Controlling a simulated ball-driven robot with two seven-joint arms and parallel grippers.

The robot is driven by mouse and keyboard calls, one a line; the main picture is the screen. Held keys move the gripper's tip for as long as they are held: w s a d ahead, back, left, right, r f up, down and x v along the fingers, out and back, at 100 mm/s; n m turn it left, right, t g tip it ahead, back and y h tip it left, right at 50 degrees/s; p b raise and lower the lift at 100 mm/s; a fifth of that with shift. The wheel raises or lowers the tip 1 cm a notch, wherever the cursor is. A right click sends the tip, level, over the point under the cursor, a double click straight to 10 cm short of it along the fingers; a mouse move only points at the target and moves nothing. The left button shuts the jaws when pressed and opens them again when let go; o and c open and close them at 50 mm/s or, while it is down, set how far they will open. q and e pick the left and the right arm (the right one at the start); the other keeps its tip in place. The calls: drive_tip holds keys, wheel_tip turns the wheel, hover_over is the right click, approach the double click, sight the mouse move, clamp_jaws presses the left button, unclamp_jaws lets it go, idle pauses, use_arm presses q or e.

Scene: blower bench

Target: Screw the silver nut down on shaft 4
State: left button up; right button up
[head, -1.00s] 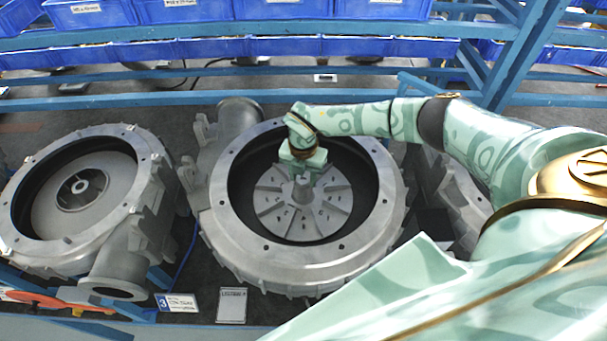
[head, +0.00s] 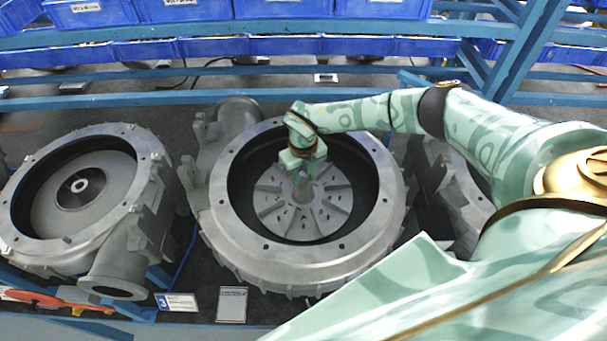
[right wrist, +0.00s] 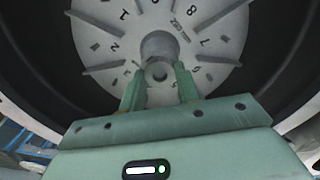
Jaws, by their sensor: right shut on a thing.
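The middle blower housing (head: 222,225) is open at the top, with a grey bladed impeller disc (head: 270,212) inside. A central hub (head: 304,192) rises from the disc. My right gripper (head: 303,176) points down over it. In the right wrist view, the two green fingers (right wrist: 158,80) are closed around a small grey-silver nut (right wrist: 158,72) with a round hole, at the end of the hub (right wrist: 158,45). Numbers are marked around the disc (right wrist: 110,45). How far the nut sits on the shaft cannot be told. My left gripper is not in view.
Another open blower housing (head: 30,235) stands at left, and a third is partly hidden behind my right arm. The middle housing's raised rim surrounds my gripper. Label cards (head: 232,304) lie in front. Blue rails and bins (head: 180,10) stand behind.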

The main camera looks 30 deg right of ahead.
drive_tip(key=m, duration=0.5)
drive_tip(key=shift+a+m, duration=0.15)
drive_tip(key=shift+m, duration=0.25)
drive_tip(key=m, duration=1.4)
drive_tip(key=shift+f, duration=0.1)
drive_tip(key=m, duration=0.5)
drive_tip(key=o, duration=0.8)
drive_tip(key=shift+o, duration=0.2)
